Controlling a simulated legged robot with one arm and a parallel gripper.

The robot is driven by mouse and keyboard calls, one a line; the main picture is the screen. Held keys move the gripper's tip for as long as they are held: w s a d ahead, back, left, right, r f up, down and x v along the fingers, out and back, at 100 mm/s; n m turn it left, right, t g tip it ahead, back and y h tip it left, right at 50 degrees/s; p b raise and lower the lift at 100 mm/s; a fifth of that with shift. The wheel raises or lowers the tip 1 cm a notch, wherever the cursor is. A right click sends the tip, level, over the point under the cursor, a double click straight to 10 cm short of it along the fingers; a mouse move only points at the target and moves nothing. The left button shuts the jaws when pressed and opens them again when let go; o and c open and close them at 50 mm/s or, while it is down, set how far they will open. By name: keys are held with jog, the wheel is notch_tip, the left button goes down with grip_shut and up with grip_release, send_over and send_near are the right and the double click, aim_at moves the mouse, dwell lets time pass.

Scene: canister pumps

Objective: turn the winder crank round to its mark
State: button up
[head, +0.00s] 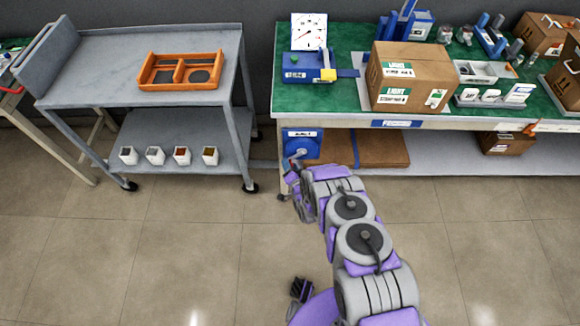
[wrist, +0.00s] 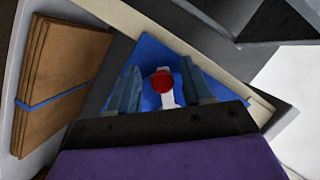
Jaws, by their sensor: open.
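The winder is a blue box (head: 302,137) with a white label, mounted under the left end of the green bench. Its blue face (wrist: 150,52) also shows in the wrist view. The crank is a pale arm (wrist: 166,98) with a round red knob (wrist: 161,81). My gripper (wrist: 159,68) is open, with one finger on each side of the knob and a gap showing on both sides. In the head view my gripper (head: 291,172) is just below the winder and partly hides its lower part. I cannot make out the crank's mark.
Flat brown cardboard (head: 365,150) lies on the bench's lower shelf, right of the winder; a strapped cardboard stack (wrist: 58,65) shows in the wrist view. A grey cart (head: 105,60) with an orange tray (head: 181,56) stands left. The floor in front is clear.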

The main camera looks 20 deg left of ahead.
jog(key=shift+w+a, duration=0.15)
jog(key=shift+w, duration=0.1)
jog(key=shift+c, duration=0.3)
grip_shut()
